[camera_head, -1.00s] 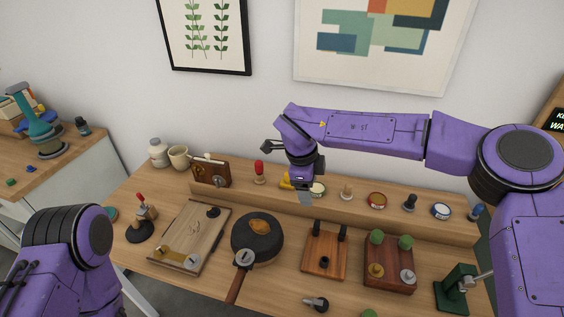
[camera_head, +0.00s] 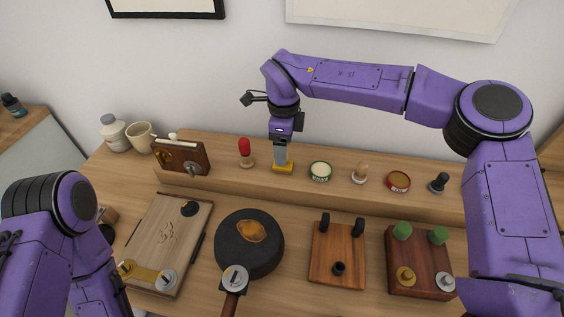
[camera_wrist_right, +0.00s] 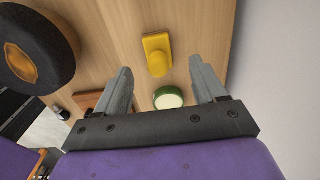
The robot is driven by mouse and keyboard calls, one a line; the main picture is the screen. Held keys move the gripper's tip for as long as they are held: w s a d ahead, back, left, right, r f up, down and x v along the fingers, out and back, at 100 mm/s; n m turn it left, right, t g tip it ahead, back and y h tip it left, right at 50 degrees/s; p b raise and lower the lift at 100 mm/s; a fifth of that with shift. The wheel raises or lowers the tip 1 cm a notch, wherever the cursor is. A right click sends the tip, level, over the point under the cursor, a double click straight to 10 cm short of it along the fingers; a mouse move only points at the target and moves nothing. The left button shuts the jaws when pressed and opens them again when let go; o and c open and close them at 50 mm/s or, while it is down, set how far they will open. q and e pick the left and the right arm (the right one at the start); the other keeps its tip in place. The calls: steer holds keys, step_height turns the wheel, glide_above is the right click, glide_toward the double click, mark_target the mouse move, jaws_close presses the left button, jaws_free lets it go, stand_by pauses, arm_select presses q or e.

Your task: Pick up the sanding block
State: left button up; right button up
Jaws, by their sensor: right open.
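The sanding block looks to be the yellow block (camera_head: 284,168) with a raised grip on top. It sits on the raised wooden ledge, between a red-topped object and a green-rimmed tin. It also shows in the right wrist view, where the yellow block (camera_wrist_right: 157,58) lies just beyond and between the fingertips. My right gripper (camera_head: 281,157) is above it, pointing down, with its grey fingers in front of part of it in the head view. In the wrist view the right gripper (camera_wrist_right: 160,66) is open and empty. My left arm shows at the left edge; its gripper is out of view.
The green-rimmed tin (camera_head: 320,171) stands close to the right of the block, and the red-topped object (camera_head: 245,152) to the left. A red tin (camera_head: 398,181) is farther right. The black pan (camera_head: 235,258) and a board with black pegs (camera_head: 338,267) lie in front.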

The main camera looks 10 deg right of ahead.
step_height(320, 180, down, 5)
steer(key=shift+s+f+p, duration=0.1)
steer(key=shift+p, duration=0.3)
steer(key=c, duration=1.2)
steer(key=shift+o, duration=0.2)
step_height(320, 180, up, 3)
steer(key=shift+r, duration=0.15)
steer(key=s+a+r+b, duration=0.1)
steer(key=s+a+r, duration=0.1)
steer(key=s+r, duration=0.3)
steer(key=s+a+r+b, duration=0.2)
steer(key=s+a+r, duration=0.1)
steer(key=s, duration=0.4)
steer(key=shift+s+a+r, duration=0.25)
steer(key=shift+s+r, duration=0.15)
steer(key=shift+r, duration=0.5)
